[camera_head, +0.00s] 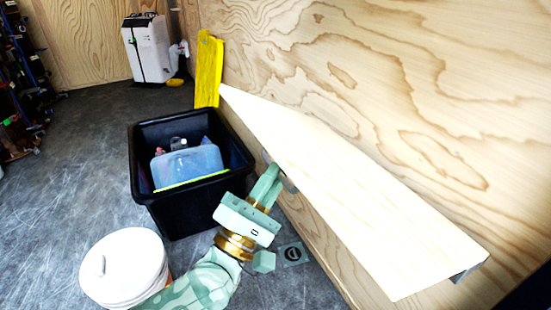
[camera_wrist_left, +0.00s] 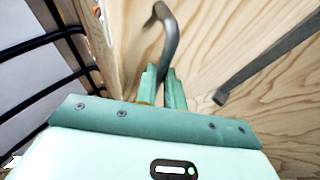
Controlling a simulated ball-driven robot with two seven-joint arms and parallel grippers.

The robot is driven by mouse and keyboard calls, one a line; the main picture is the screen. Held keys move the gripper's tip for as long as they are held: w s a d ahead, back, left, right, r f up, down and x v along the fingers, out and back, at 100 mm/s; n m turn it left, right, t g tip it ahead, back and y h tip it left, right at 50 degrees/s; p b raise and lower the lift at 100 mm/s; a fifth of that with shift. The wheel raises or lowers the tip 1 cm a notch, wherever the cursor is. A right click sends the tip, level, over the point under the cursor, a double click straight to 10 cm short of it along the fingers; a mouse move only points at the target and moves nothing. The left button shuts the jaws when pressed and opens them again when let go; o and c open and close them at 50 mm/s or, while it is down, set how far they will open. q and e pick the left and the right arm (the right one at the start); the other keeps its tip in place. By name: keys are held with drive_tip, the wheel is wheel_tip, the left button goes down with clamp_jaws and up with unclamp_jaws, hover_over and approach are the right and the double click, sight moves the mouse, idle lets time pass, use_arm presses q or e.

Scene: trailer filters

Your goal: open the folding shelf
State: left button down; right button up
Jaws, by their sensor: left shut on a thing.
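The folding shelf (camera_head: 350,195) is a long pale wooden board at the plywood wall. It stands out from the wall, and its exact angle is hard to tell. A grey metal bracket (camera_head: 468,271) shows under its near right end. My left gripper (camera_head: 273,178) reaches in below the shelf's left edge, with its fingertips partly hidden there. In the left wrist view, the left gripper (camera_wrist_left: 163,88) is shut on a curved grey metal bar (camera_wrist_left: 168,38), part of the shelf's support. Another straight grey bar (camera_wrist_left: 265,65) runs diagonally to the right of it. My right gripper is not in view.
A black bin (camera_head: 185,205) with bottles stands left of my gripper. A white bucket (camera_head: 125,268) is at the lower left. A yellow board (camera_head: 208,68) leans on the wall, near a white container (camera_head: 150,50).

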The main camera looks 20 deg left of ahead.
use_arm(q)
wheel_tip(320, 180, down, 18)
drive_tip(key=n+t+y+b, duration=0.3)
drive_tip(key=n+t+b, duration=0.1)
drive_tip(key=shift+s+r+n+y+b, duration=0.15)
drive_tip(key=shift+s+n+y+b, duration=0.15)
drive_tip(key=shift+s+n, duration=0.15)
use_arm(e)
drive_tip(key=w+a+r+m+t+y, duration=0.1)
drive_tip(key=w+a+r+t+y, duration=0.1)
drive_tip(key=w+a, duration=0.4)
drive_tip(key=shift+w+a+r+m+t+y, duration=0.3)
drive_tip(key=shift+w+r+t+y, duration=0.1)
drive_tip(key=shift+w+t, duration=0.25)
use_arm(q)
drive_tip(key=shift+a, duration=0.1)
drive_tip(key=c, duration=1.5)
unclamp_jaws()
drive_tip(key=shift+w+f, duration=0.1)
drive_tip(key=shift+f, duration=0.1)
drive_tip(key=shift+c, duration=0.2)
drive_tip(key=shift+o, duration=0.3)
drive_tip(key=shift+w+d, duration=0.15)
drive_tip(key=shift+d, duration=0.05)
drive_tip(key=shift+a+r, duration=0.1)
drive_tip(key=shift+r, duration=0.1)
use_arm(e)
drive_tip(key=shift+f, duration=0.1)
use_arm(q)
drive_tip(key=shift+y, duration=0.3)
